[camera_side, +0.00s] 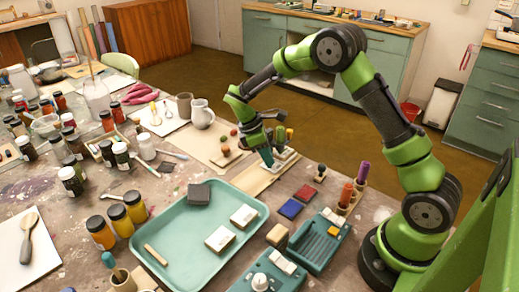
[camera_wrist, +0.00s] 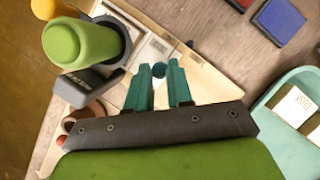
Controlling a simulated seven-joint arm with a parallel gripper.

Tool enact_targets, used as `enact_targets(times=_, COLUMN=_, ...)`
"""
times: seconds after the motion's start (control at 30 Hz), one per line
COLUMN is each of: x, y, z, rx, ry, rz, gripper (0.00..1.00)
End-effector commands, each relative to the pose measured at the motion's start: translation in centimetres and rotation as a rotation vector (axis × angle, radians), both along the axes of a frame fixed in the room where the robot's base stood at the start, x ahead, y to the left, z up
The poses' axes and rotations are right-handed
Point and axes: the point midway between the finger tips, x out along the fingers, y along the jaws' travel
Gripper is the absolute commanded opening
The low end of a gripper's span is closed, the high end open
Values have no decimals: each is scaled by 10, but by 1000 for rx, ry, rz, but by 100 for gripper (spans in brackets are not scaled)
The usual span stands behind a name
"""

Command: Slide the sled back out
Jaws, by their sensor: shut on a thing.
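My gripper (camera_side: 267,156) reaches down over a pale wooden board (camera_side: 254,178) in the side view. In the wrist view, the two teal fingers of my gripper (camera_wrist: 159,74) are shut on a small round dark-teal knob (camera_wrist: 159,70), which I take to be the sled's handle. The fingers hide most of what lies under the knob. Pale whitish and grey pieces (camera_wrist: 150,48) lie on the board just beyond the fingers. I cannot tell the sled's edges or how far it sits in its track.
A teal tray (camera_side: 180,272) with white blocks and a dark block stands in front of the board. Red (camera_side: 306,193) and blue (camera_side: 291,208) pads lie to its right. Jars crowd the table's left. A white mug (camera_side: 201,115) stands behind the board.

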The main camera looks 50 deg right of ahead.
Motion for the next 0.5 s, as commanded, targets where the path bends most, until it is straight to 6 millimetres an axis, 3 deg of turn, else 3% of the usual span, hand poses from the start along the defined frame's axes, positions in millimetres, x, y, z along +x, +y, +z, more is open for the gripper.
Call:
enact_targets(times=0.23, x=1, y=9, z=0, rx=0, ry=-1, rz=3, gripper=0)
enact_targets(times=0.5, x=1, y=77, z=1, rx=1, ry=-1, rz=8, gripper=0)
